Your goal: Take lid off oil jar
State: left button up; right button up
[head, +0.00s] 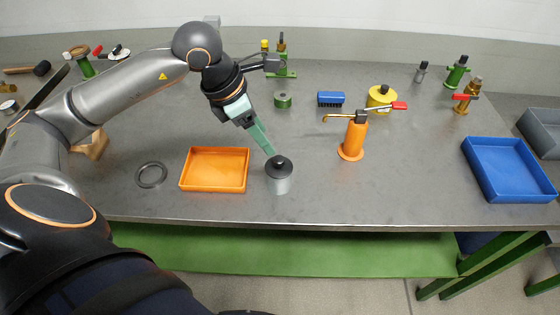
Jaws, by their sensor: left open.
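The oil jar (279,186) is a grey metal cylinder standing upright near the front edge of the workbench, just right of the orange tray. Its dark lid (279,168) with a small black knob is on top of it. My left gripper (271,153) reaches down from the upper left, its green fingers ending at or just above the knob. It is open; I cannot tell whether the fingers straddle the knob or touch it. My right gripper is not in view.
An orange tray (214,187) lies left of the jar, with a dark ring (151,175) beyond it. An orange oil can (353,137) stands to the right. A blue tray (508,168) is far right. The bench front right of the jar is clear.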

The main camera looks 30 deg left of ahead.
aim_at(278, 159)
pick_arm(q)
jog(key=x, duration=0.3)
jog(key=shift+s+p+x, duration=0.15)
jog(key=shift+p+x, duration=0.15)
jog(key=shift+x, duration=1.05)
jog(key=shift+s+p+x, duration=0.1)
jog(key=shift+p+x, duration=0.2)
jog(key=shift+x, duration=1)
jog(key=shift+d, duration=0.2)
grip_shut()
